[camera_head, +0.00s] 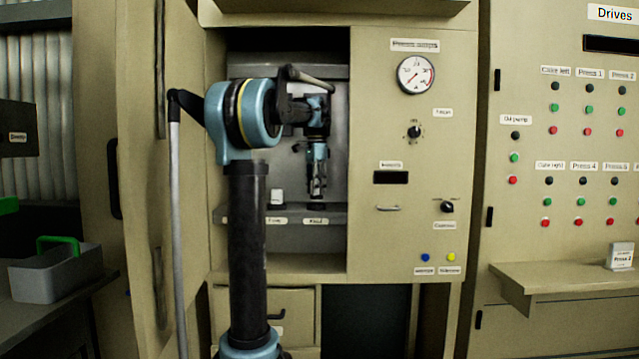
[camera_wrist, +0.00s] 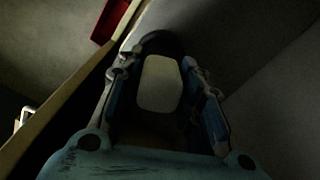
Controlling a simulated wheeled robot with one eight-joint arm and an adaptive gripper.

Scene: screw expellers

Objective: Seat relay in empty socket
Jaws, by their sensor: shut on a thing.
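My gripper (camera_head: 317,192) points down inside the open cabinet, in front of its dark back wall and above the right-hand label of the lower ledge. In the wrist view, a pale rounded block, seemingly the relay (camera_wrist: 160,84), sits between the two fingers, and my gripper is shut on it. The block is hard to make out in the head view. A small white block (camera_head: 276,197), perhaps a second relay, stands on the ledge (camera_head: 345,215) above the left-hand label, left of my gripper. I cannot make out an empty socket; the ledge under my gripper is dark.
The open cabinet door (camera_head: 165,180) stands left of my arm. A gauge panel (camera_head: 412,140) borders the opening on the right. A grey tote (camera_head: 50,278) with a green handle is at far left. A small shelf (camera_head: 555,279) at right holds a white labelled block (camera_head: 620,257).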

